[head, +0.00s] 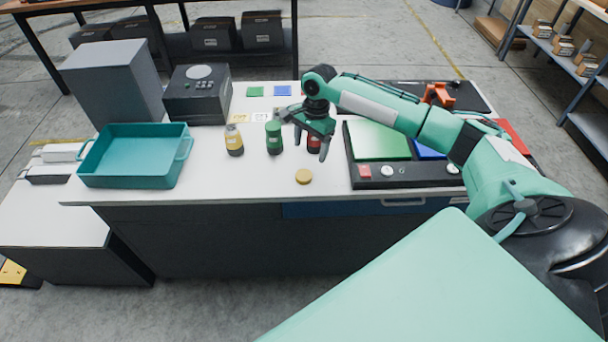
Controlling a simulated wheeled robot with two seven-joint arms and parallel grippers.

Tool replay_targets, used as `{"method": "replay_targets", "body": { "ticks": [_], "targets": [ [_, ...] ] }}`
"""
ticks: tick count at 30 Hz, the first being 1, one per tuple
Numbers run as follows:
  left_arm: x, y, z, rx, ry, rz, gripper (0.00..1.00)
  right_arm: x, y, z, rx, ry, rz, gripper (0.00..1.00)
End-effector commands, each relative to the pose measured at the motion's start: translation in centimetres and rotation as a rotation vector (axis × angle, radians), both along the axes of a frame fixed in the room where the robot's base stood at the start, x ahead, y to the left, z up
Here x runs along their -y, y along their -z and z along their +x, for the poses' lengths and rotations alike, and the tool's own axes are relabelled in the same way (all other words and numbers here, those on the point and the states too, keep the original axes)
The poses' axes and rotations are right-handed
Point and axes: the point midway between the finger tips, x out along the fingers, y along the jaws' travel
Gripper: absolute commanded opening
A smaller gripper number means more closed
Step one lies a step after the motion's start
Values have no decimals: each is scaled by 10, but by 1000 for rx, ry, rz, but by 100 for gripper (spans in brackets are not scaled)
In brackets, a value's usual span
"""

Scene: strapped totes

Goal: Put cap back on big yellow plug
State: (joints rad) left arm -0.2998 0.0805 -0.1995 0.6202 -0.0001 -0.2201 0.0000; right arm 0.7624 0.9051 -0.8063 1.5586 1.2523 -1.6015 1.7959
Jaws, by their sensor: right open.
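A small yellow-and-dark upright piece (234,141), shaped like a bottle or plug, stands on the white table left of centre. A flat yellow disc (303,177), which looks like a cap, lies on the table near the front edge, to the right of that piece. My right gripper (312,145) is open with its fingers pointing down, above and behind the disc and apart from it. A red piece (314,142) shows partly hidden behind its fingers; I cannot tell whether they touch it. My left gripper is not in view.
A green upright piece (274,138) stands between the yellow piece and my right gripper. A teal tray (130,181) is at left, a grey machine (198,107) behind. A dark panel with a green plate (377,142) is at right. The front edge left of the disc is clear.

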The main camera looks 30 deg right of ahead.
Motion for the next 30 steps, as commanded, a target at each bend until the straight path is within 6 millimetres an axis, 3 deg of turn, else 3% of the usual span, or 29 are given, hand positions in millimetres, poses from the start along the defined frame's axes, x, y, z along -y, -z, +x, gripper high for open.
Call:
{"method": "replay_targets", "body": {
  "ticks": [6,21,30],
  "targets": [
    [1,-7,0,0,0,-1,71,-6,35,-1,0,-1,1,74],
    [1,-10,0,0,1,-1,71,-9,48,-1,0,-2,1,74],
    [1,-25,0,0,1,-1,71,-18,88,0,-1,-1,1,74]
  ]
}}
